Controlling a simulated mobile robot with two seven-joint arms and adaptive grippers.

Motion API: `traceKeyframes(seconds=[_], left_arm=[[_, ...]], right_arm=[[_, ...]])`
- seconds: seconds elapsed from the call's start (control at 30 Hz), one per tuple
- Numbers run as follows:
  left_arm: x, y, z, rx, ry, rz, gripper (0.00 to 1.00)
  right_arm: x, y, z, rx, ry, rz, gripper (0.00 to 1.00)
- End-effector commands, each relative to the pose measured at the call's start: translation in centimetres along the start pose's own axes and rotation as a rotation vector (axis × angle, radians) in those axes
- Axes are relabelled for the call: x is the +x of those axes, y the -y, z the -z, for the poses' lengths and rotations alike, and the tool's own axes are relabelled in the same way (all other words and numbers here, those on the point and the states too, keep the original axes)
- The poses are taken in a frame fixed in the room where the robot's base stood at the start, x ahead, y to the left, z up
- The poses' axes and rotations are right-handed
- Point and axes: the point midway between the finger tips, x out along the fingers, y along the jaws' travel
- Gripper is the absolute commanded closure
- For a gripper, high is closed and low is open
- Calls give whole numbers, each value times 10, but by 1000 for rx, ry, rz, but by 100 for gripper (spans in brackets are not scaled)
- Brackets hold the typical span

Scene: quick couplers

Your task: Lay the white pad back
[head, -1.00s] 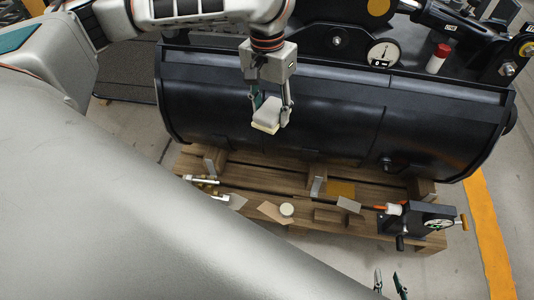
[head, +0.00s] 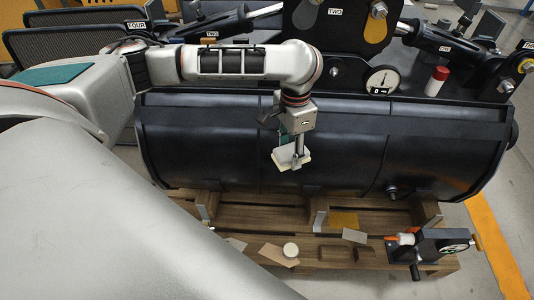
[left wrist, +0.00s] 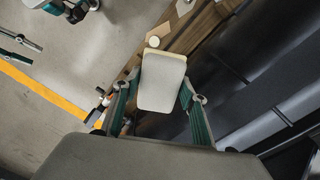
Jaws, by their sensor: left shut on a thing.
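The white pad (head: 282,158) is a pale block with rounded edges and a cream underside. My left gripper (head: 291,153) is shut on it and holds it in front of the black drum, above the pallet. In the left wrist view the pad (left wrist: 162,82) sits between the two teal-lined fingers. Two fingers of my right gripper (left wrist: 35,57) show at the left edge of the left wrist view, apart with nothing between them. The right gripper is out of the head view.
A wooden pallet (head: 262,216) lies below, with wood blocks, a round white piece (head: 290,250) and metal brackets. A black coupler fixture (head: 440,246) stands at its right end. The large black drum (head: 210,140) is close behind the pad. A yellow floor stripe (head: 490,240) runs at right.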

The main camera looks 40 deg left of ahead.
Motion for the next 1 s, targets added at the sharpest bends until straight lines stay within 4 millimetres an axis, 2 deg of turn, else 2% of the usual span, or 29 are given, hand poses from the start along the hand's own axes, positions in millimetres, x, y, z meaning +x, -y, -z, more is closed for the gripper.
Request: traceKeyframes(seconds=[0.03, 0.23, 0.47, 0.63, 0.8, 1.0], left_arm=[[29, 1, 3, 78, 14, -5, 84], [107, 11, 13, 436, 26, 8, 84], [199, 19, 11, 844, 36, 19, 84], [268, 22, -1, 1144, 40, 26, 84], [337, 22, -20, 1447, 43, 30, 84], [404, 17, -48, 1771, 42, 36, 84]], right_arm=[[5, 0, -5, -3, -1, 0, 60], [14, -3, -1, -19, -24, -4, 60], [19, -2, -13, -36, -14, 0, 60], [24, -2, -17, -40, -16, 0, 60], [28, 0, -24, -40, -12, 3, 60], [30, 3, -32, -42, -2, 6, 60]])
